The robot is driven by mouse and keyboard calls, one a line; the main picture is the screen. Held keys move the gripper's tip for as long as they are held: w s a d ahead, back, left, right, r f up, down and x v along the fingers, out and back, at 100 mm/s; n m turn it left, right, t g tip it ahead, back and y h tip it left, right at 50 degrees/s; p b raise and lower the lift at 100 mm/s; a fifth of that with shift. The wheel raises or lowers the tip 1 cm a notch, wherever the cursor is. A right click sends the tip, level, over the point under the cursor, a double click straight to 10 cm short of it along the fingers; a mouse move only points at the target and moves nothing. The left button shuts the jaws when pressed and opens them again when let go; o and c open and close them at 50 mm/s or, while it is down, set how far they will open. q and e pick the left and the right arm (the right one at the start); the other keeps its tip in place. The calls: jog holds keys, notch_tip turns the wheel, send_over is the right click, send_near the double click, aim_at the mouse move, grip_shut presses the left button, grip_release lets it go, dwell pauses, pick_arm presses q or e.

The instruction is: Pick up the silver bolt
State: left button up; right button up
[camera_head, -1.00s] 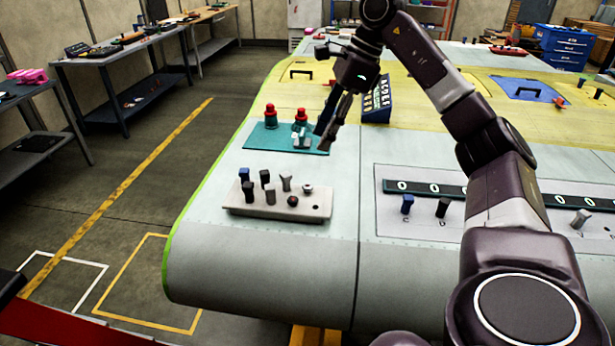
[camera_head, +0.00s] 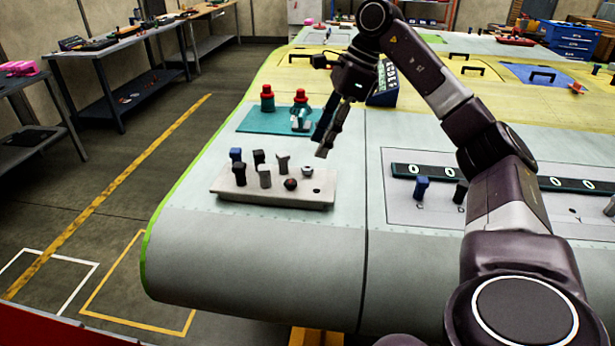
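A pale block (camera_head: 225,188) on the front of the wing holds several upright bolts. Two look silver or grey: one at the back right (camera_head: 283,163) and one in the front row (camera_head: 264,177). Beside them are a blue bolt (camera_head: 236,155), two black ones, a low dark reddish one (camera_head: 290,184) and a short silver nut-like piece (camera_head: 307,170). My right gripper (camera_head: 318,147) hangs tilted above and behind the block's right end, fingers apart and empty, touching nothing visible. My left gripper is not in view.
A panel (camera_head: 400,213) to the right carries a dark strip with white rings and more bolts. The wing surface in front of the block is clear.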

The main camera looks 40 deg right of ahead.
aim_at(307, 167)
jog(key=x, duration=0.4)
jog(key=p+x, duration=0.1)
jog(key=x, duration=0.1)
jog(key=shift+a+f, duration=0.15)
jog(key=shift+a, duration=0.25)
grip_shut()
